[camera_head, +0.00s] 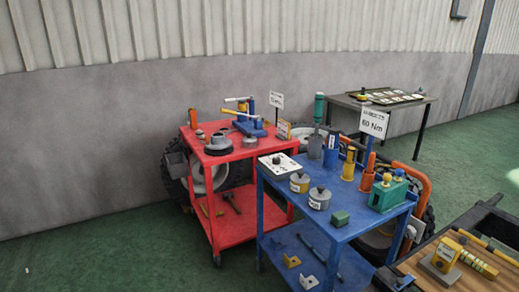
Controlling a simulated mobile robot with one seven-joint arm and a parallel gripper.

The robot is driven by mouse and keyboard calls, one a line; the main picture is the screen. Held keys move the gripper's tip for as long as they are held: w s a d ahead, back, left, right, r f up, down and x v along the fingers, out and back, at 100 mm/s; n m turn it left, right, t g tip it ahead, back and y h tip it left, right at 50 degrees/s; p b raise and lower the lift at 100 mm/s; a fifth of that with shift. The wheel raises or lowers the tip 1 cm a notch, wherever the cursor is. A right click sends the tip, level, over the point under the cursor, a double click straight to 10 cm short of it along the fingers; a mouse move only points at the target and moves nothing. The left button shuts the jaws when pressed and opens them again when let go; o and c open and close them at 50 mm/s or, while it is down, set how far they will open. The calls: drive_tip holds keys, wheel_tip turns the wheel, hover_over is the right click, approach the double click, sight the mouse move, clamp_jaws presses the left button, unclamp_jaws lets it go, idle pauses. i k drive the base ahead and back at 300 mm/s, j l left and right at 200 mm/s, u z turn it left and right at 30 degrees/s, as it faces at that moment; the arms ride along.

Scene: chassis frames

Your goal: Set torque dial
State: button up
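A white box with a dark round knob (279,163) sits at the back left corner of the blue cart (340,232). It may be the torque dial; its markings are too small to read. A white sign (374,122) on a post at the cart's right side reads 60 Nm, with a smaller line above that I cannot read clearly. My gripper is not in view.
Grey and yellow-topped canisters (319,198), a green block (340,218) and several upright cylinders share the blue cart. A red cart (232,163) stands behind left. A dark-edged wooden bench (412,268) is at lower right. Green floor (100,255) is open at left.

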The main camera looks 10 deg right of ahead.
sight(276, 160)
drive_tip(key=i+l+u, duration=0.1)
drive_tip(key=i, duration=0.35)
drive_tip(key=i+l+u, duration=0.15)
drive_tip(key=i, duration=0.3)
drive_tip(key=i+l+u, duration=0.1)
drive_tip(key=i, duration=0.35)
drive_tip(key=i+l+u, duration=0.1)
drive_tip(key=i, duration=0.35)
drive_tip(key=l, duration=0.1)
